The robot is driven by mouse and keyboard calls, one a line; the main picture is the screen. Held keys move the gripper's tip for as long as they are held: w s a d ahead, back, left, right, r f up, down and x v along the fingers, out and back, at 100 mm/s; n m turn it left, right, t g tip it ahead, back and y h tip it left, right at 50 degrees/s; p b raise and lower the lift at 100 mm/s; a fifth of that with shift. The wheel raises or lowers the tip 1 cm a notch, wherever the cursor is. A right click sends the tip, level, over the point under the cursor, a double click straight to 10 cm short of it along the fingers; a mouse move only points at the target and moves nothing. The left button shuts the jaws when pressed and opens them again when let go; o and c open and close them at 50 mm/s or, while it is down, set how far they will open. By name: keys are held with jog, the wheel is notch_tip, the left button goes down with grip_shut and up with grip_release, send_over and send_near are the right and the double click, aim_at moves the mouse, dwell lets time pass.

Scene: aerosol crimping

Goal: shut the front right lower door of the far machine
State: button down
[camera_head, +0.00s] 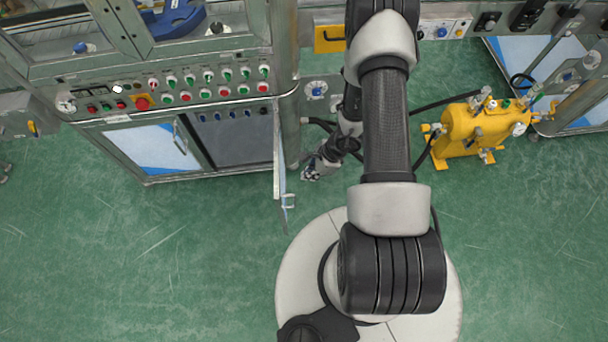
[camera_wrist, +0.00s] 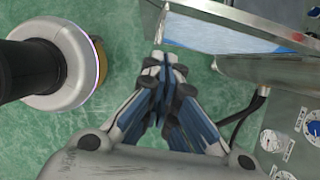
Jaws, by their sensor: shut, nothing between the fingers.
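The front right lower door (camera_head: 279,160) of the machine stands open, swung out from the cabinet and seen nearly edge-on from above. Its handle (camera_head: 288,201) is near the free end. The cabinet opening (camera_head: 232,140) beside it shows a dark interior. My gripper (camera_head: 310,173) is low, just right of the open door, on its outer side, with a small gap visible. In the wrist view my gripper (camera_wrist: 165,62) is shut and empty, with its tips close below the door (camera_wrist: 225,34). I cannot tell whether they touch it.
The left lower door (camera_head: 152,147) is shut. A panel of buttons (camera_head: 208,85) runs above the doors. A metal corner post (camera_head: 288,90) stands behind my gripper. A yellow pump unit (camera_head: 475,128) stands to the right. Green floor (camera_head: 170,250) in front is clear.

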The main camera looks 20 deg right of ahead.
jog(key=w+a+f+b, duration=0.2)
jog(key=a+f, duration=0.4)
jog(key=f, duration=0.1)
jog(key=shift+w+a+f, duration=0.15)
jog(key=shift+w+a, duration=0.05)
jog(key=shift+w, duration=0.2)
